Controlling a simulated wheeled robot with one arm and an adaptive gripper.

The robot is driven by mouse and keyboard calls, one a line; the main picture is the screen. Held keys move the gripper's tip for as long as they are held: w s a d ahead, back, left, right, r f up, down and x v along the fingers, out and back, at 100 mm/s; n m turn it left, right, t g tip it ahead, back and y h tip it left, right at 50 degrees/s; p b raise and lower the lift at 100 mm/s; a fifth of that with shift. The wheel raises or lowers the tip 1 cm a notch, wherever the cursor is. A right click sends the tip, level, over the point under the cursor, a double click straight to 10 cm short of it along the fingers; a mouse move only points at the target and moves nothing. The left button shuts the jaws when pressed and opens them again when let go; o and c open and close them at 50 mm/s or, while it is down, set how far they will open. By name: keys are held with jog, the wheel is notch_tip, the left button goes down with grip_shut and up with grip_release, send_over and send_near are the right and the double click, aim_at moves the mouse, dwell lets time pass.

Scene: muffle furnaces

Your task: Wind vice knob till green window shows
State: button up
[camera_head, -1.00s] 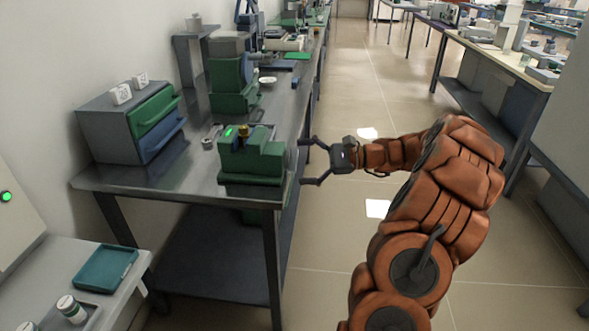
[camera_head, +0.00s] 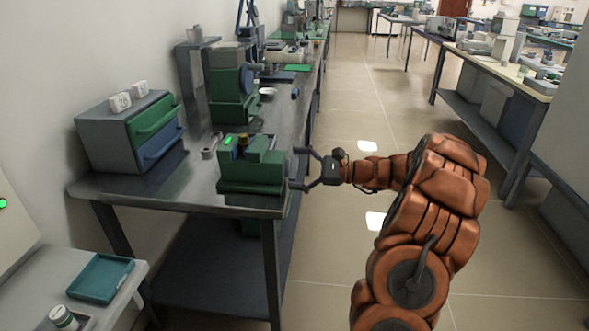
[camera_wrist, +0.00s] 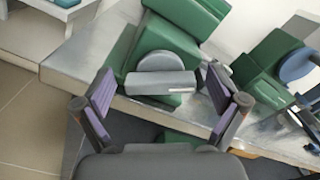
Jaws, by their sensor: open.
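The green vice (camera_head: 252,172) stands at the near right corner of the metal bench. A bright green patch (camera_head: 228,141) shows on its top, beside a small brass part (camera_head: 243,141). In the wrist view the green vice body (camera_wrist: 160,45) carries a grey knob (camera_wrist: 160,83) with a rounded disc and a flat bar. My gripper (camera_head: 299,168) is open at the vice's right side. In the wrist view its two purple-padded fingers (camera_wrist: 157,72) stand on either side of the knob, with gaps visible. The knob is not clear in the head view.
A grey cabinet with green and blue drawers (camera_head: 150,130) stands left of the vice. A second green machine (camera_head: 232,95) is farther back on the bench (camera_head: 195,190). A teal tray (camera_head: 100,278) lies on the lower left table. The floor aisle (camera_head: 380,110) at right is clear.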

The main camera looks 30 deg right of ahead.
jog(key=shift+a, duration=0.1)
jog(key=shift+c, duration=0.3)
jog(key=c, duration=1.1)
jog(key=m+p, duration=0.1)
jog(key=p, duration=0.2)
jog(key=shift+w+r, duration=0.1)
jog(key=shift+r, duration=0.25)
jog(key=shift+m+p, duration=0.4)
jog(key=shift+p, duration=0.6)
jog(key=shift+f+m+p, duration=0.2)
jog(key=shift+m+p, duration=0.3)
jog(key=shift+p, duration=0.25)
jog(key=shift+f, duration=0.1)
jog(key=o, duration=1.2)
jog(key=shift+c, duration=0.2)
